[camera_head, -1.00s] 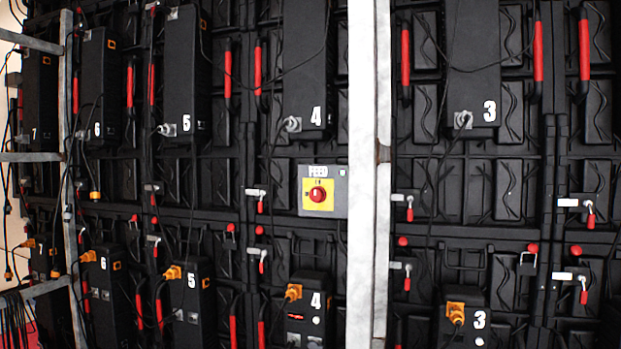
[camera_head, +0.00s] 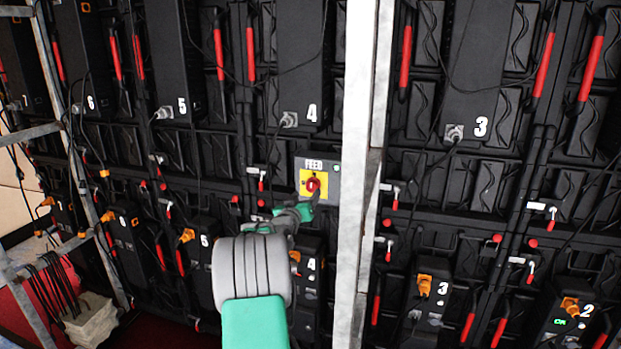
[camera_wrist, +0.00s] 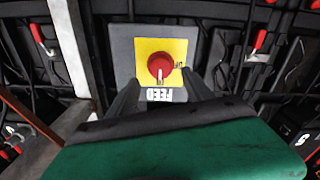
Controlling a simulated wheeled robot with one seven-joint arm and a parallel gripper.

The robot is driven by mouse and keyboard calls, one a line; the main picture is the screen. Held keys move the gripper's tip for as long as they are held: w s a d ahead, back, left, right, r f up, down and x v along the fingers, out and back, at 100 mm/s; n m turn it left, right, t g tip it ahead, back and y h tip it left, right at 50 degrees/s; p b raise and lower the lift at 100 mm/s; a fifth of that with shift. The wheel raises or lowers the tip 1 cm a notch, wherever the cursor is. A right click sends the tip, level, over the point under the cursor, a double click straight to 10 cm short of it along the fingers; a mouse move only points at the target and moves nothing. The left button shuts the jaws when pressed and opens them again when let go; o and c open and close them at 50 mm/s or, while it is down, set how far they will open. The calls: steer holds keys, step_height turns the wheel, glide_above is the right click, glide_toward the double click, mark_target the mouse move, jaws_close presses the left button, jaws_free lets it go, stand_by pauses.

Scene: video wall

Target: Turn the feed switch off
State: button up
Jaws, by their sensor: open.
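The feed switch (camera_head: 312,184) is a red rotary knob on a yellow square plate, set in a grey box (camera_head: 330,165) labelled FEED on the black video wall. In the wrist view the red knob (camera_wrist: 161,68) appears upside down with its label, and a pale mark shows on its lower part. My gripper (camera_head: 310,203) is just below and in front of the knob in the head view. In the wrist view my gripper's two dark fingers (camera_wrist: 162,92) are spread apart on either side below the knob, with nothing between them. I cannot tell whether they touch it.
A pale metal post (camera_head: 358,150) stands just right of the switch box. Numbered black units (camera_head: 300,65) hang above, with loose cables. Red-handled latches (camera_head: 262,180) sit left of the switch.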

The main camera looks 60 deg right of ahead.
mark_target(311, 188)
steer(key=d, duration=0.2)
steer(key=d+p, duration=0.1)
steer(key=d, duration=0.1)
steer(key=w+d, duration=0.1)
steer(key=d, duration=0.1)
steer(key=shift+d+p, duration=0.1)
steer(key=shift+p, duration=0.3)
jaws_close()
